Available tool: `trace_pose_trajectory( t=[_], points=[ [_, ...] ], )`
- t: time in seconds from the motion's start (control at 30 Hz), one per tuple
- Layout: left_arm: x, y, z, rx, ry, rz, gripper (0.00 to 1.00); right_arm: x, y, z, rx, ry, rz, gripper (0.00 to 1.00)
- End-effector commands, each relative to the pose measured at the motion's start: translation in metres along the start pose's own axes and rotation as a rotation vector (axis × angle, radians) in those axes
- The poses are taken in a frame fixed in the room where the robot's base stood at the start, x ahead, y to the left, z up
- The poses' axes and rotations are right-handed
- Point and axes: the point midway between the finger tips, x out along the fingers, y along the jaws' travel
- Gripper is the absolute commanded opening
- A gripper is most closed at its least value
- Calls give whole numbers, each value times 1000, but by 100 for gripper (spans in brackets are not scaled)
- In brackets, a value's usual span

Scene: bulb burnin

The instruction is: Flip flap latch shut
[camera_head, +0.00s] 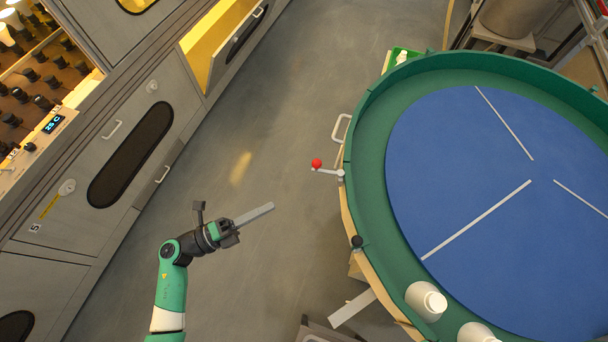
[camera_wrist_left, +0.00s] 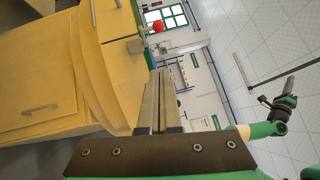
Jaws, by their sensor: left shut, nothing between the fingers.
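A small lever with a red ball knob (camera_head: 317,163) sticks out from the left rim of the round table; it appears to be the flap latch. Its ball also shows in the left wrist view (camera_wrist_left: 158,26), above and beyond my fingertips. My left gripper (camera_head: 270,208) is shut and empty, in open air to the lower left of the lever. Its fingers lie together in the left wrist view (camera_wrist_left: 160,75) and touch nothing.
The round table (camera_head: 365,130) has a green rim and blue top, with white jars (camera_head: 427,300) at its lower edge. A white handle (camera_head: 341,127) sits near the lever. Grey cabinets (camera_head: 160,100) line the left, one drawer open (camera_head: 225,50). The floor between is clear.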

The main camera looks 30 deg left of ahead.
Motion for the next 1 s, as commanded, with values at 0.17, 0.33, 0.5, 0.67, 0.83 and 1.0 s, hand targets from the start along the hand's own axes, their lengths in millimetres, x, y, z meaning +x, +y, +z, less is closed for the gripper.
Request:
trace_pose_trajectory(
  t=[0.17,0.33,0.5,0.67,0.83,1.0],
  points=[
    [32,1,-2,3,9,-3,0,-6,0,6,0,0,0,0],
    [70,1,-3,2,8,-5,0,-12,0,11,0,0,0,0],
    [100,2,7,5,1,-4,0,-19,0,18,0,0,0,0],
    [115,1,22,3,0,-3,0,-24,0,22,0,0,0,0],
    [120,0,28,0,0,-2,0,-24,0,22,0,0,0,0],
    [120,-1,28,0,0,-1,0,-24,0,22,0,0,0,0]
  ],
)
